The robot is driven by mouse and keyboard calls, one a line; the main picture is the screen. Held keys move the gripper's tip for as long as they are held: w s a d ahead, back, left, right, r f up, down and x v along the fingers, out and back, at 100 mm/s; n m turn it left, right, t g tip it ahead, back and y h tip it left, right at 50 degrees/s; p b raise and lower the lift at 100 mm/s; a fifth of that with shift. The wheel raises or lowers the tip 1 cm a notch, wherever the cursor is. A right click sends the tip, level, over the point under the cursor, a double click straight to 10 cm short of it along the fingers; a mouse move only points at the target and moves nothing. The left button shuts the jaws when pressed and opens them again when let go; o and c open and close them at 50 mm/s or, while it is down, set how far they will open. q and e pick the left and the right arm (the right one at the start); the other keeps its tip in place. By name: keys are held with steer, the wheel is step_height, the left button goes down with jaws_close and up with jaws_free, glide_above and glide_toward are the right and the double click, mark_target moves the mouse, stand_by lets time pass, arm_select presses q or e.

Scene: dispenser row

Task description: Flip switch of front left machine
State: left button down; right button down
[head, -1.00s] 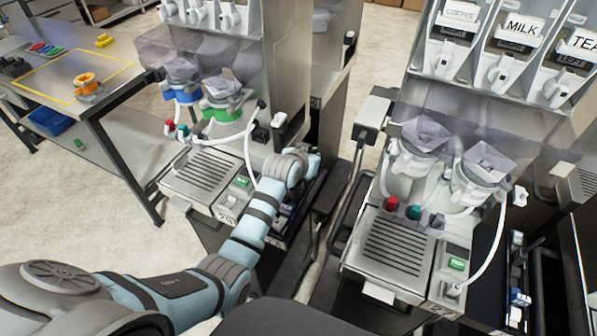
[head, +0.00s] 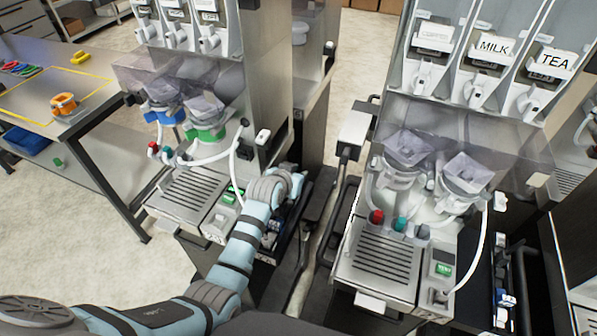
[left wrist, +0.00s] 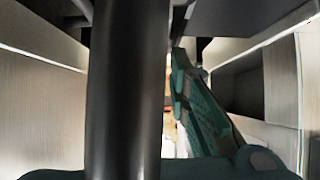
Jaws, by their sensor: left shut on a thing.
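The front left machine (head: 185,192) is a metal dispenser with a slotted drip tray, a green-lit display (head: 233,193) and blue and green funnels. My left arm reaches in from the lower left across its front. My left gripper (head: 288,188) is at the machine's right side, by a dark recess. Its fingertips are mostly hidden in the head view. In the left wrist view a thick dark upright bar (left wrist: 125,90) fills the middle, close to the camera, with a teal finger (left wrist: 200,100) beside it. The gripper is shut on this dark bar, as far as I can tell. The switch cannot be made out clearly.
A second dispenser (head: 375,262) with MILK and TEA labels stands to the right, across a narrow gap. A table (head: 95,95) with an orange item (head: 64,104) is at the far left. Pale floor is clear between table and machine.

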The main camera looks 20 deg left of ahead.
arm_select(q)
steer(key=r+p, duration=0.1)
steer(key=r, duration=0.1)
steer(key=r+p, duration=0.2)
steer(key=shift+w, duration=0.4)
steer(key=s+r, duration=0.6)
steer(key=r, duration=0.2)
steer(key=shift+a+b, duration=0.2)
steer(key=shift+b, duration=0.15)
steer(key=shift+s+f, duration=0.1)
